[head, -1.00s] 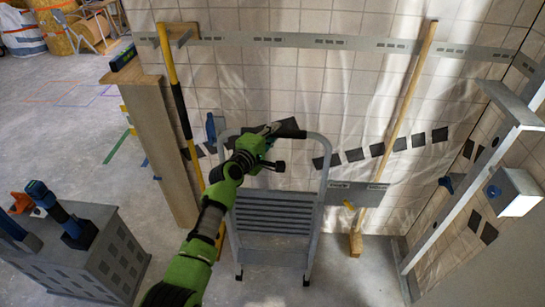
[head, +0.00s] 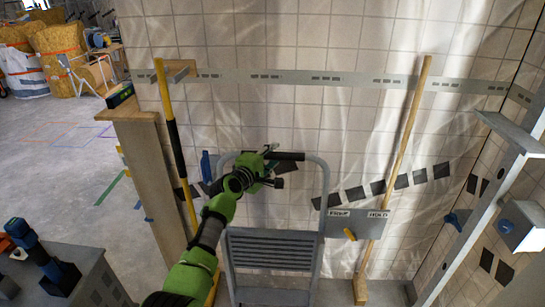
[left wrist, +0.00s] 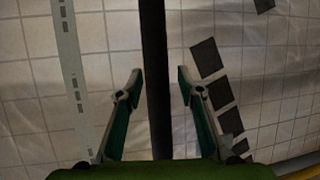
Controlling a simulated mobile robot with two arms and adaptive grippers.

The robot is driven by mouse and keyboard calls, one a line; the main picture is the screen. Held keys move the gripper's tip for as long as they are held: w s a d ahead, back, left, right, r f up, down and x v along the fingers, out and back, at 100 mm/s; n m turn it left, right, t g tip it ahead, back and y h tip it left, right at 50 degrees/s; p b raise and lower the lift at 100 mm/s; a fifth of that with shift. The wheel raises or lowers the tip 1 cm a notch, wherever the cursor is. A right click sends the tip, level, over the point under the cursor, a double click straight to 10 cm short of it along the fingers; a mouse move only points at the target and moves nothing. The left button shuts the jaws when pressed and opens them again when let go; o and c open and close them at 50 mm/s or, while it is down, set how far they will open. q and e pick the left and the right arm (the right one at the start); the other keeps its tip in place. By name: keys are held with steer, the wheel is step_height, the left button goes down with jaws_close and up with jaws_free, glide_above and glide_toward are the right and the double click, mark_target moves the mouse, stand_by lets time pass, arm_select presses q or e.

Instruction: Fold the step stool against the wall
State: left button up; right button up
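The step stool (head: 322,215) has a grey tubular frame, a ribbed grey panel (head: 270,250) and a black top bar (head: 290,156). It stands in front of the tiled wall (head: 300,40); its lower end is cut off in the head view. In the left wrist view the bar (left wrist: 155,70) runs between the two open fingers (left wrist: 154,85), with a gap on each side. My right gripper is not in view.
A yellow pole (head: 175,140) and a wooden pole (head: 398,160) lean on the wall either side of the stool. A grey plate (head: 358,222) with a yellow knob sits at its right. A toolbox (head: 85,280) stands at lower left; a metal frame (head: 485,215) stands right.

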arm_select(q)
steer(key=shift+r, duration=0.1)
steer(key=shift+d, duration=0.1)
steer(key=v, duration=1.2)
